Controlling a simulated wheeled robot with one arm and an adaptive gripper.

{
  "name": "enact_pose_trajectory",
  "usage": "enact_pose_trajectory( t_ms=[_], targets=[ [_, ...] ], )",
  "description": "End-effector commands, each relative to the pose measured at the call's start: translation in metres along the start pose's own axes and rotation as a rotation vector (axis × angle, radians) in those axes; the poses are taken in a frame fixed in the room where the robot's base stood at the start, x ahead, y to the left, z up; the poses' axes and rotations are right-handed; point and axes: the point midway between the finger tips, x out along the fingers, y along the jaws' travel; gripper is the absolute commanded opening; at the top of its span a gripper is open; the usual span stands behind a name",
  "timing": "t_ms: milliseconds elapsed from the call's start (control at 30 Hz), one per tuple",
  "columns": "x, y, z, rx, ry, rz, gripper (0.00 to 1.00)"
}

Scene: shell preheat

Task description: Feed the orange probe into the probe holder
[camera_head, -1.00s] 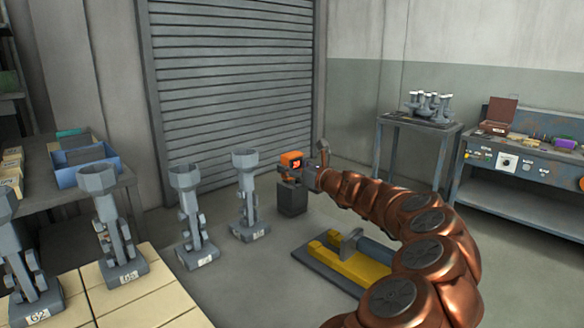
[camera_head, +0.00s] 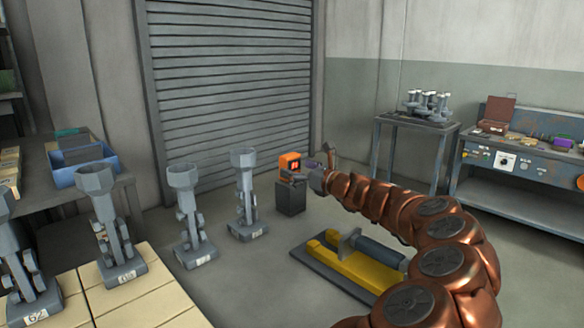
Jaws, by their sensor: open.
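A small orange boxy thing (camera_head: 290,162) with a dark front sits on top of a dark grey block (camera_head: 291,198) near the shutter. It is the only clearly orange thing near my arm; I cannot tell if it is the probe or part of the holder. No separate probe holder can be made out. My gripper (camera_head: 315,166) is open just to the right of the orange thing. One finger stands up at the right, and the other parts are small and hard to tell. It seems apart from the orange thing, with nothing visible between its fingers.
A yellow cradle (camera_head: 362,272) with a grey cylinder (camera_head: 380,251) lies on the floor below my arm. Several grey stands (camera_head: 245,195) line up at left. A side table (camera_head: 393,120) and workbench (camera_head: 515,185) stand at right. Floor between stands and cradle is clear.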

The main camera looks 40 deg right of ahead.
Motion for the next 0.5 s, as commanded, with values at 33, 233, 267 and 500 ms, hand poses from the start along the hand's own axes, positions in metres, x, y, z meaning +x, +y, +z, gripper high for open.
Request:
enact_pose_trajectory(
  t_ms=[33, 233, 267, 500],
  targets=[
    [-0.008, -0.002, 0.001, 0.001, -0.001, -0.003, 0.93],
    [-0.034, -0.001, 0.000, 0.000, -0.001, -0.003, 0.93],
    [-0.038, -0.002, 0.000, 0.000, 0.000, -0.003, 0.93],
    [-0.068, -0.002, 0.001, -0.001, -0.002, -0.005, 0.93]
  ],
)
